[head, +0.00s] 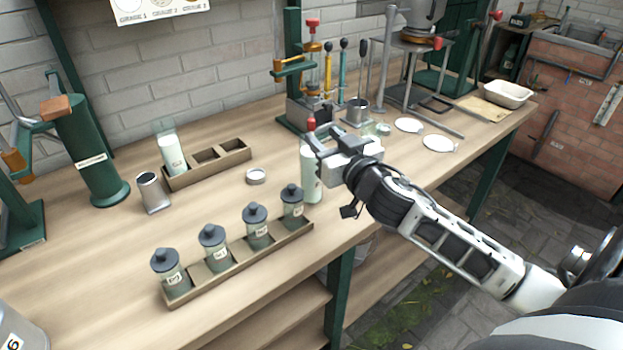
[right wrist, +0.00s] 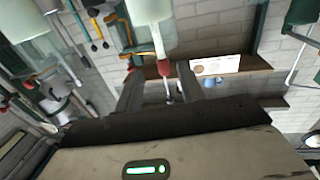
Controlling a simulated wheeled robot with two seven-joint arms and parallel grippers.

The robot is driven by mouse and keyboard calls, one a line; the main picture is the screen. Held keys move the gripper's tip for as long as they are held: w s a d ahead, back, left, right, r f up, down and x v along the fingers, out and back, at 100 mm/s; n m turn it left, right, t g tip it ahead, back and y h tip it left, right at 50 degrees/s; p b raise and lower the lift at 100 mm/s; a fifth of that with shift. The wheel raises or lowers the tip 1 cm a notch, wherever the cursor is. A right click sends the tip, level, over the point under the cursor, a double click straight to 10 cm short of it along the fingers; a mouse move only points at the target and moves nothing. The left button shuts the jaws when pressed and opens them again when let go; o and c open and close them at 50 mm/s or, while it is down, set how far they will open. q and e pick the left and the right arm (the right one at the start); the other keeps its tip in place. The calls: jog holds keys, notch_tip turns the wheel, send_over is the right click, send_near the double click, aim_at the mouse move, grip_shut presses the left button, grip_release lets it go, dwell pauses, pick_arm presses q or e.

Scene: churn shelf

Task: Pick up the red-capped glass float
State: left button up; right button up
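The red-capped glass float stands in a tall glass cylinder (head: 311,178) of whitish liquid near the bench's front edge. Its red cap (head: 311,124) shows above the cylinder's rim. My right gripper (head: 318,142) is at the cylinder's top, reaching in from the right, and partly hides the rim. In the right wrist view, which looks upside down, the red cap (right wrist: 163,68) lies between the two spread fingertips, with a gap on both sides. The cylinder (right wrist: 150,10) shows at the top there. The float's lower part is hidden in the liquid. My left gripper is out of view.
A wooden rack (head: 235,268) with several dark-lidded jars stands in front left of the cylinder. A small round tin (head: 256,176) lies left of it. Another rack (head: 208,165) holds a second whitish cylinder (head: 172,154). A green-framed apparatus (head: 300,105) stands behind.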

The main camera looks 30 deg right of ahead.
aim_at(313, 129)
jog(key=w+p, duration=0.1)
jog(key=w, duration=0.3)
jog(key=shift+w+r, duration=0.15)
jog(key=shift+r, duration=0.05)
jog(key=shift+w+f, duration=0.1)
jog(key=shift+w, duration=0.45)
jog(key=c, duration=0.8)
